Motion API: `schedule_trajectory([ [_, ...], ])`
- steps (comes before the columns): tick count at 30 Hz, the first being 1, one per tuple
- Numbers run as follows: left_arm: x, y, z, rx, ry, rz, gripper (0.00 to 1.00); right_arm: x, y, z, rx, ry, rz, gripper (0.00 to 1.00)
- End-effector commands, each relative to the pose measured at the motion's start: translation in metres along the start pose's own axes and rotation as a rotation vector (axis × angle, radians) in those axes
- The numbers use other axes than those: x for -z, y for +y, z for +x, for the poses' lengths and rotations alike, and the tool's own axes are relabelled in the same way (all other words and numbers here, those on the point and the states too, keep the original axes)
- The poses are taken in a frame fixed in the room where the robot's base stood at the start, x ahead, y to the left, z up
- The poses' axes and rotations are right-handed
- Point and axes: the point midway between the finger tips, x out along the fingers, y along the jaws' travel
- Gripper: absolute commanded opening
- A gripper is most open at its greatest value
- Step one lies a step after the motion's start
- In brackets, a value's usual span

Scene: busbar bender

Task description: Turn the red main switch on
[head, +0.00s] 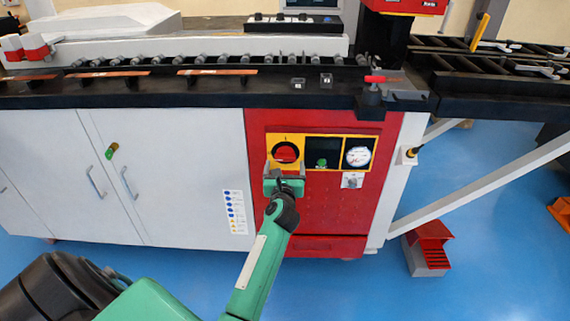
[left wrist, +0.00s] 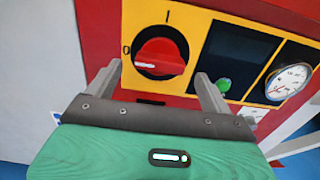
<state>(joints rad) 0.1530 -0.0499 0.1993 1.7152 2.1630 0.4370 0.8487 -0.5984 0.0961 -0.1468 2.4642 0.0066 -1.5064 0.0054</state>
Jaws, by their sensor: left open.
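The red main switch (head: 286,152) is a round red knob on a yellow plate on the red cabinet front. In the left wrist view the knob (left wrist: 160,57) has a white mark pointing left toward the "0"; the "I" is above it. My left gripper (head: 285,170) is open in front of the switch, a little below it in the head view. In the left wrist view its fingers (left wrist: 158,72) stand apart at the lower left and lower right of the knob, with nothing between them. Contact with the panel cannot be told. My right gripper is not in view.
Right of the switch are a green button (head: 322,162) and a white round gauge (head: 358,156). A black work surface with rollers (head: 210,61) juts out above the panel. White cabinet doors (head: 165,175) stand left. A red step-like pedal (head: 430,240) is on the blue floor.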

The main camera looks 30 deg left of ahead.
Motion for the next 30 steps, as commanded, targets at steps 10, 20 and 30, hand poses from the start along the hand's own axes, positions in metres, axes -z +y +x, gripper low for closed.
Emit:
schedule_trajectory([
  [10,0.001,0.000,0.027,0.000,0.001,0.001,0.84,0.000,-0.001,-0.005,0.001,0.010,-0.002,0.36],
  [20,0.001,0.000,0.027,0.000,0.001,0.001,0.66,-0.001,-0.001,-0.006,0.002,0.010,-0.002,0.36],
  [30,0.000,0.000,0.027,0.000,0.001,0.010,0.39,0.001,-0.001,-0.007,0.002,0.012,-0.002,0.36],
])
